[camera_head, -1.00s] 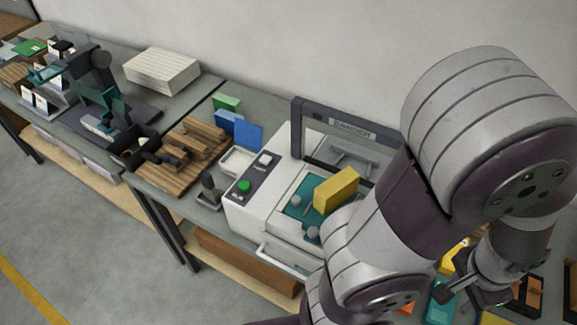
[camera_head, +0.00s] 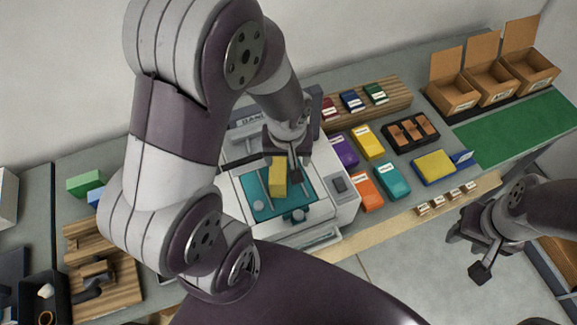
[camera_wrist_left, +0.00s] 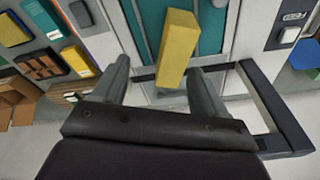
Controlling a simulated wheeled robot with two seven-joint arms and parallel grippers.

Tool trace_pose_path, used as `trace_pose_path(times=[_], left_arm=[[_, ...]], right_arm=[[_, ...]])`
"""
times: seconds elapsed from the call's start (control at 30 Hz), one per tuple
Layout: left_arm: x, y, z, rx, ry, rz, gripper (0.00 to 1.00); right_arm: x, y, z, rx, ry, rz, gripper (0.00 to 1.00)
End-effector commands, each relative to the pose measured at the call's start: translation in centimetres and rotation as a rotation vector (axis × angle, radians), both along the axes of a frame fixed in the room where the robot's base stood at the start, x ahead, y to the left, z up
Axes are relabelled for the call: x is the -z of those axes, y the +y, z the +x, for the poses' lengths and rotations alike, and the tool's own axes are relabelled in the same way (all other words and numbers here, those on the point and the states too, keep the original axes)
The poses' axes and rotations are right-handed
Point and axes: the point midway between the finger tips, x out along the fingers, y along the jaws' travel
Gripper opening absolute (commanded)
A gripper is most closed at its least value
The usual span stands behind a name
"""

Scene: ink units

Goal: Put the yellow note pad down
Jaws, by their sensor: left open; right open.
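A yellow block-like pad (camera_head: 278,177) stands on the teal bed (camera_head: 258,205) of the white press. My left gripper (camera_head: 284,158) is open right at this pad, with dark fingers beside its upper part. In the left wrist view the pad (camera_wrist_left: 178,45) reaches between the open fingertips (camera_wrist_left: 158,70), close to the right finger; I cannot tell whether they touch. My right gripper (camera_head: 467,255) is open and empty, out over the floor in front of the bench. Another yellow pad (camera_head: 434,166) lies on a blue tray at the right.
Purple, yellow, orange and teal packets (camera_head: 391,181) lie right of the press. A black tray (camera_head: 411,132), open cardboard boxes (camera_head: 490,82) and a green mat (camera_head: 518,130) are further right. The press's dark frame (camera_wrist_left: 275,110) stands close to the left gripper.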

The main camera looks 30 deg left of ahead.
Motion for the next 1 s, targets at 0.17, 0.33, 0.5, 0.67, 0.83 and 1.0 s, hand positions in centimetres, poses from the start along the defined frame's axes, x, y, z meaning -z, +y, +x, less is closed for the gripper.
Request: trace_pose_path(times=[0.17, 0.33, 0.5, 0.67, 0.83, 1.0], left_arm=[[2.9, 0.4, 0.8, -0.001, 0.007, -0.002, 0.72], [4.9, 0.6, 1.1, 0.000, 0.002, -0.001, 0.72], [4.8, 0.6, 1.1, 0.000, 0.000, -0.001, 0.72], [4.8, 0.6, 1.1, -0.001, 0.001, -0.001, 0.27], [4.8, 0.6, 1.1, -0.001, 0.001, -0.001, 0.00], [4.8, 0.6, 1.1, 0.000, 0.003, 0.000, 0.00]], right_arm=[[-1.1, 0.0, 0.0, -0.001, -0.002, 0.000, 0.43], [-0.5, 0.0, 0.0, -0.001, -0.001, 0.000, 0.43], [-0.5, 0.0, 0.0, -0.001, -0.001, 0.000, 0.43], [-0.5, 0.0, 0.0, -0.001, -0.001, 0.000, 0.43], [-0.5, 0.0, 0.0, -0.001, -0.001, 0.000, 0.43], [-0.6, 0.0, 0.0, -0.001, -0.001, 0.000, 0.43]])
